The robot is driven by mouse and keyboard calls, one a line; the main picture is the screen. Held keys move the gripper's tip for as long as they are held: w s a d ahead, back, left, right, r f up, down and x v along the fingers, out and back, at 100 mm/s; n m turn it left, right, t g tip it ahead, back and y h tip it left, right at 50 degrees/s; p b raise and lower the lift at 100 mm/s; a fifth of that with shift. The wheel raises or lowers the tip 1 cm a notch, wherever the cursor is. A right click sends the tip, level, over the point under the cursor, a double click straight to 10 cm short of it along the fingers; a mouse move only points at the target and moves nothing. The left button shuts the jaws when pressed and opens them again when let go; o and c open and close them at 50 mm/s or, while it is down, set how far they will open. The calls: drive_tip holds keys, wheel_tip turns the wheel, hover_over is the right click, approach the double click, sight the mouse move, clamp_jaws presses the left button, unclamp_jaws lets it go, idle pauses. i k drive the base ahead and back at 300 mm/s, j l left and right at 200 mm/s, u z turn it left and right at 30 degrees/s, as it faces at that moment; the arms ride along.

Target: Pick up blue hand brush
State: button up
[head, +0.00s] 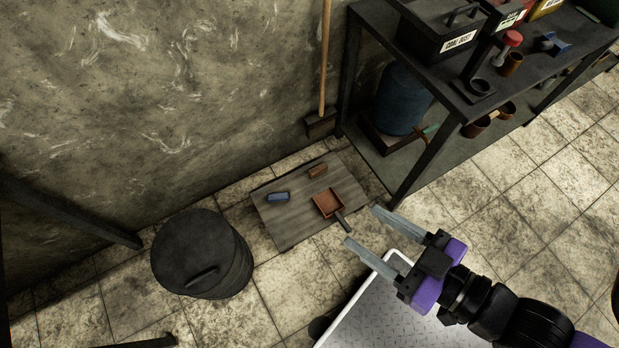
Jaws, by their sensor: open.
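A small blue block-shaped item (278,197), which looks like the blue hand brush, lies on the left part of a low wooden board (293,225) on the floor. It is too small to make out bristles. My gripper (363,227) is open and empty, right of the board, with its fingers pointing left. In the picture the brush lies well to the left of the fingertips, with the dustpan between. Another small blue item (557,46) is on the bench at the upper right; I cannot tell what it is.
A reddish dustpan (328,204) with a dark handle and a brown block (318,171) share the board. A dark lidded bin (201,254) stands left of it. A broom (324,75) leans on the wall. A dark bench (515,97) stands right.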

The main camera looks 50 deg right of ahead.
sight(281, 197)
drive_tip(key=k+l+z, duration=0.1)
drive_tip(key=k+l, duration=0.15)
drive_tip(key=i+j, duration=0.35)
drive_tip(key=j, duration=0.15)
drive_tip(key=i+j, duration=0.4)
drive_tip(key=j, duration=0.15)
drive_tip(key=i+j, duration=0.35)
drive_tip(key=j, duration=0.15)
